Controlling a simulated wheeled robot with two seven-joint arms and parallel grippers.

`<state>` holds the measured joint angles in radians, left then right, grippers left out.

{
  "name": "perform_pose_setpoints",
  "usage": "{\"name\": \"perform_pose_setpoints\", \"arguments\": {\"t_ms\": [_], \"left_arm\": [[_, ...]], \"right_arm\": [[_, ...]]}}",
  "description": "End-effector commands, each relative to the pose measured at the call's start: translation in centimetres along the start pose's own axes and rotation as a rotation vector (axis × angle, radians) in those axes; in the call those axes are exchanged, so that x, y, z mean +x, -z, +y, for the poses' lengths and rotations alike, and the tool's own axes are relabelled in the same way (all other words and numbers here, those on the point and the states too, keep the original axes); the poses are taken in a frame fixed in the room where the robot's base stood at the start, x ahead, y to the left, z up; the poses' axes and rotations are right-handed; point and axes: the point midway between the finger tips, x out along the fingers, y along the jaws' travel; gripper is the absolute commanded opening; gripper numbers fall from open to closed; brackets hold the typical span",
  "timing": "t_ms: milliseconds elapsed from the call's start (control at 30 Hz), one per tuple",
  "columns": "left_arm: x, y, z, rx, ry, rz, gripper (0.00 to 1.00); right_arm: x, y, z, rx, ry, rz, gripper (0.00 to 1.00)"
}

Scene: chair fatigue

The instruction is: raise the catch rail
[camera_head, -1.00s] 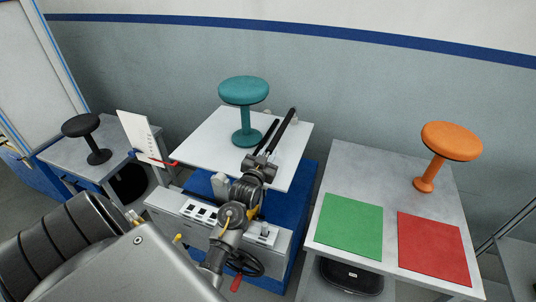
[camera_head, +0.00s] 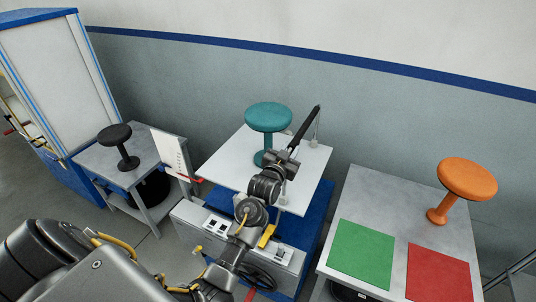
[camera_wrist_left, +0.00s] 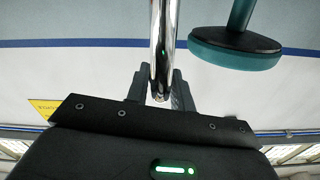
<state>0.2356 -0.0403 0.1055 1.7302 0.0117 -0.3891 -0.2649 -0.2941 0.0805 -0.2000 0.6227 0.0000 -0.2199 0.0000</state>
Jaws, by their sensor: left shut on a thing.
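The catch rail (camera_head: 304,128) is a long straight bar, dark in the head view, above the right side of the white plate (camera_head: 225,165). Slim grey posts (camera_head: 316,130) stand near it. My left gripper (camera_head: 288,157) is shut on the rail's near part. In the left wrist view the rail (camera_wrist_left: 162,45) shows as a shiny chrome bar running between the fingers of my left gripper (camera_wrist_left: 160,92). The teal stool (camera_head: 268,117) stands on the plate, left of the rail, apart from it; it shows upside down in the wrist view (camera_wrist_left: 235,47). My right gripper is not in view.
The plate sits on a blue and grey machine with a control panel (camera_head: 215,226) and handwheel. A grey table (camera_head: 400,205) at right holds an orange stool (camera_head: 467,180), a green mat (camera_head: 361,254) and a red mat (camera_head: 439,274). A black stool (camera_head: 115,136) stands on the left table.

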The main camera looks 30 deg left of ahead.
Motion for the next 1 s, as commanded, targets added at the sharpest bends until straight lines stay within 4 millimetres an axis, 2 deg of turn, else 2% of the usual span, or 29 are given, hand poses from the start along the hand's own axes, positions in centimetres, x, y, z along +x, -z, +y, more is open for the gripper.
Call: {"name": "perform_pose_setpoints", "arguments": {"t_ms": [33, 367, 400, 533, 867, 1000], "left_arm": [[0.2, 0.9, 0.2, -0.001, -0.003, 0.009, 0.00], [0.3, 1.2, 0.5, -0.001, -0.006, 0.016, 0.00], [0.3, 1.3, 0.5, -0.001, -0.006, 0.016, 0.27], [0.3, 1.0, 0.4, -0.001, -0.006, 0.011, 0.44], [-0.1, 0.6, 0.4, 0.000, -0.006, 0.004, 0.45], [-1.6, 0.3, 0.4, 0.000, -0.006, 0.004, 0.45]], "right_arm": [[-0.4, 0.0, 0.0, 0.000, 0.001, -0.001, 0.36], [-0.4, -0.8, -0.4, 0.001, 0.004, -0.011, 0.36], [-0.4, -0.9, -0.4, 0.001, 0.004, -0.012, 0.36], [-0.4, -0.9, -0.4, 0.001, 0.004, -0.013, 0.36], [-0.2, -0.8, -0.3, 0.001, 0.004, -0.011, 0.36], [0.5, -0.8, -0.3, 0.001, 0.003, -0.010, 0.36]]}}
